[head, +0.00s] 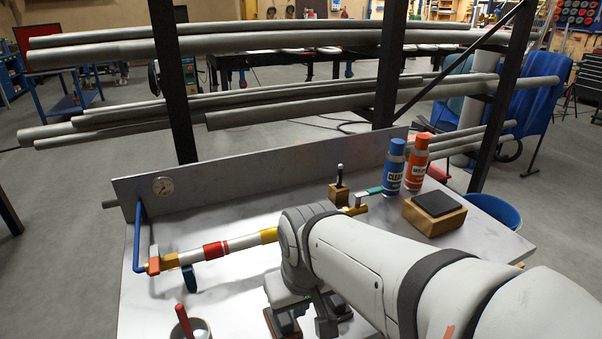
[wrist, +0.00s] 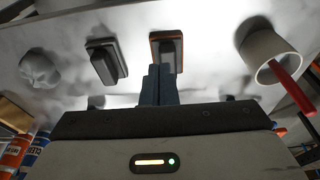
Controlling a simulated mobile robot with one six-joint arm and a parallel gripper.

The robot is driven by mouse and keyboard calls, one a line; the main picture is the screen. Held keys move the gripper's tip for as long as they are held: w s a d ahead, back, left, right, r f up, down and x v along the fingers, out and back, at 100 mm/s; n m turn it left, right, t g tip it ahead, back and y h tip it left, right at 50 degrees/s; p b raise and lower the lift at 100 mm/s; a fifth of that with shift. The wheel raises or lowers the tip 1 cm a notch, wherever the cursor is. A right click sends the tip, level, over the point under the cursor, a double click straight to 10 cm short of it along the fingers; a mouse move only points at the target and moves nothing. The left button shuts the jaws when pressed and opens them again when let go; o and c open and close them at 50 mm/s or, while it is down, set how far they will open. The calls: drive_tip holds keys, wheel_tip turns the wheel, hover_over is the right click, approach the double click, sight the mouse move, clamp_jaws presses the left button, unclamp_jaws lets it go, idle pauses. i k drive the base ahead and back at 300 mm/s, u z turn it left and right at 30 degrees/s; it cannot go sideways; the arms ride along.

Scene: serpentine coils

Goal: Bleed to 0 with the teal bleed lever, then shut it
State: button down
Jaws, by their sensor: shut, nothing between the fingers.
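The teal bleed lever (head: 375,191) shows in the head view at the right end of the pipe run, by a brass fitting (head: 354,208). It lies roughly level, close to the blue can. My gripper (wrist: 158,85) is shut and empty in the wrist view, pointing at a wood-edged dark block (wrist: 167,50). My arm hides part of the pipe run in the head view. The lever does not show clearly in the wrist view.
A blue can (head: 393,168), an orange can (head: 417,163) and a wooden box (head: 434,212) stand right. A cup (wrist: 270,55) with a red-handled tool stands near my gripper.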

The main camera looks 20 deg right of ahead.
sight(378, 189)
drive_tip(key=z, duration=0.2)
drive_tip(key=k, duration=0.55)
drive_tip(key=u, duration=2.45)
drive_tip(key=k, duration=1)
drive_tip(key=z, duration=2.2)
drive_tip(key=i, duration=0.85)
drive_tip(key=u, duration=0.05)
